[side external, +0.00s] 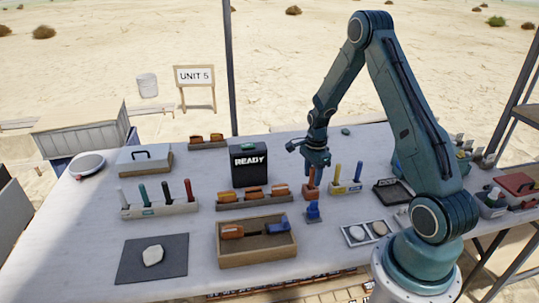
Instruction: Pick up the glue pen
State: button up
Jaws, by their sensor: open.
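My gripper (315,166) points down at the middle of the table, open. It is right above or around an upright orange-brown item (311,188), and I cannot tell whether they touch. A small blue piece (313,211) stands just in front of that item. A pale rack (347,188) close to the right holds an upright yellow pen-like item (336,174) and a blue one (358,171). Another rack (160,210) at the left holds several upright handles, including green (142,193) and red (188,189). I cannot tell which of these is the glue pen.
A black READY box (249,168) stands left of my gripper, behind a rack of orange items (254,199). A wooden tray (256,261) lies in front, and a dark mat (136,270) with a pale stone (153,255) lies at front left. A black tray (393,194) lies right.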

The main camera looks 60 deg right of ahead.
jog(key=shift+f, duration=0.8)
jog(key=shift+c, duration=0.4)
grip_shut()
